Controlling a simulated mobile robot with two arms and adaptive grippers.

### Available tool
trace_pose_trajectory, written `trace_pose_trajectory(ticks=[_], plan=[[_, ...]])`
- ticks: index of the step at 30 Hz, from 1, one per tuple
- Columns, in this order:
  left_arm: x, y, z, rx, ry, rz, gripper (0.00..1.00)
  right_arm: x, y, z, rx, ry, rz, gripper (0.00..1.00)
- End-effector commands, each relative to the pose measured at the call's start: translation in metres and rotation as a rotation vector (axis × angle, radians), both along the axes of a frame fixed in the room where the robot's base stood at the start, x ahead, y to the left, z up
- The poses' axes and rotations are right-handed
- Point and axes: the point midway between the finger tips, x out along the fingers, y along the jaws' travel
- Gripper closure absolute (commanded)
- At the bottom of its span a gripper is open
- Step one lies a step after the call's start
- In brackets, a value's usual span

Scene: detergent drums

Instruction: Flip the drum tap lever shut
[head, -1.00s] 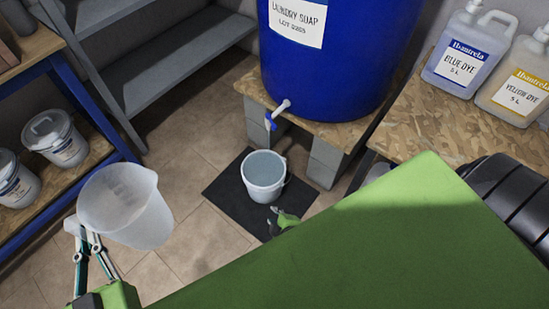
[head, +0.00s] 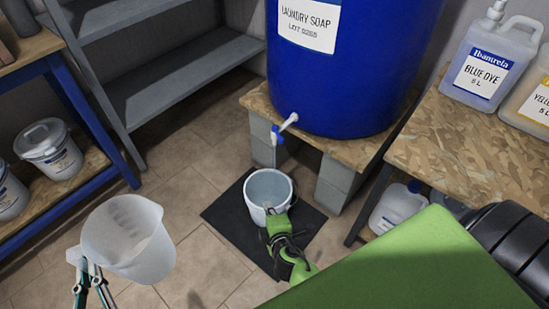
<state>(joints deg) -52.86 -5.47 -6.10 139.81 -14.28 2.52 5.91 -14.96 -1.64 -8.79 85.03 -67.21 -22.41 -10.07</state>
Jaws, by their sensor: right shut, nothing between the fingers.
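The blue drum (head: 335,75) stands on a board-topped stand, and its white tap (head: 289,121) sticks out low on its front. The tap's blue lever (head: 277,133) shows at the outer end; its exact angle is too small to tell. My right gripper (head: 268,208) is shut and empty at the bucket's near side, well below the lever. My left gripper (head: 80,258) is at the translucent jug (head: 130,238) and appears shut on its handle side.
The bucket stands on a dark mat (head: 222,215). Board-topped stand (head: 350,145) and grey blocks support the drum. Dye jugs (head: 485,65) stand on the right bench (head: 450,130). Grey shelves (head: 180,95) and a blue-framed rack are at left. Tiled floor is open between.

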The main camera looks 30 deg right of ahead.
Motion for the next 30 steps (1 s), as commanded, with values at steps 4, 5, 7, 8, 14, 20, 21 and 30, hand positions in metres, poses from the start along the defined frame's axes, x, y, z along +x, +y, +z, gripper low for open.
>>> trace_pose_trajectory(ticks=[4, 5, 7, 8, 14, 20, 21, 30], plan=[[0.0, 0.0, -0.049, -0.001, -0.001, 0.0, 1.0, 0.023, -0.004, 0.013, -0.13, -0.107, 0.01, 1.0], [0.0, 0.0, -0.056, -0.001, -0.001, 0.0, 1.0, 0.026, -0.005, 0.019, -0.155, -0.129, 0.01, 1.0], [0.0, 0.0, -0.072, -0.001, -0.001, 0.0, 1.0, 0.033, -0.007, 0.033, -0.215, -0.179, 0.006, 1.0], [0.0, 0.0, -0.079, -0.001, -0.001, 0.0, 1.0, 0.036, -0.008, 0.039, -0.238, -0.202, 0.004, 1.0], [0.0, 0.0, -0.115, -0.001, -0.002, 0.0, 1.0, 0.043, -0.012, 0.08, -0.375, -0.331, -0.026, 1.0], [0.0, 0.0, -0.131, -0.001, -0.002, 0.0, 1.0, 0.042, -0.015, 0.107, -0.446, -0.403, -0.053, 1.0], [0.0, 0.0, -0.132, -0.001, -0.002, 0.0, 1.0, 0.042, -0.015, 0.11, -0.453, -0.409, -0.056, 1.0], [0.0, 0.0, -0.133, -0.001, -0.001, 0.0, 1.0, 0.073, -0.028, 0.118, -0.462, -0.42, -0.061, 1.0]])
